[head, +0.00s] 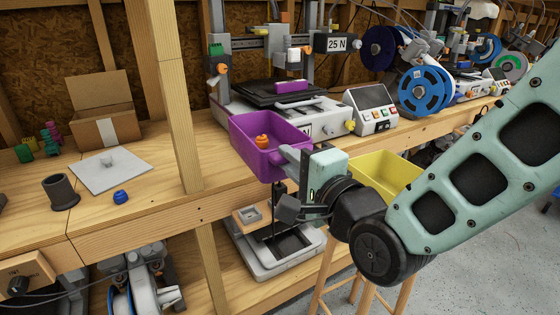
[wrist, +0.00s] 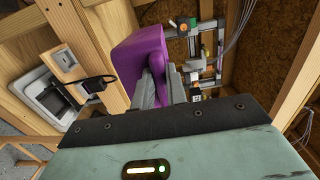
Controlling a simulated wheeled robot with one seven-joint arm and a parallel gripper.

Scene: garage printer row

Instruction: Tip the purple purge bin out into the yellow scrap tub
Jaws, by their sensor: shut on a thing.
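The purple purge bin (head: 262,145) is in my gripper (head: 282,160), held near the front edge of the bench, in front of the printer. In the head view it looks about upright, with an orange piece (head: 262,141) showing inside. In the wrist view the bin (wrist: 138,58) shows its outer side, and my gripper (wrist: 162,82) is shut on it; the exact contact is partly hidden. The yellow scrap tub (head: 385,175) is to the right of the bin, behind my wrist, which hides part of it. I cannot see the tub's contents.
A printer (head: 290,105) with a purple block on its bed stands behind the bin. A control box (head: 371,108) and a blue spool (head: 424,90) are to its right. A wooden post (head: 172,100) rises at left. A wooden stool (head: 330,275) stands below the tub.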

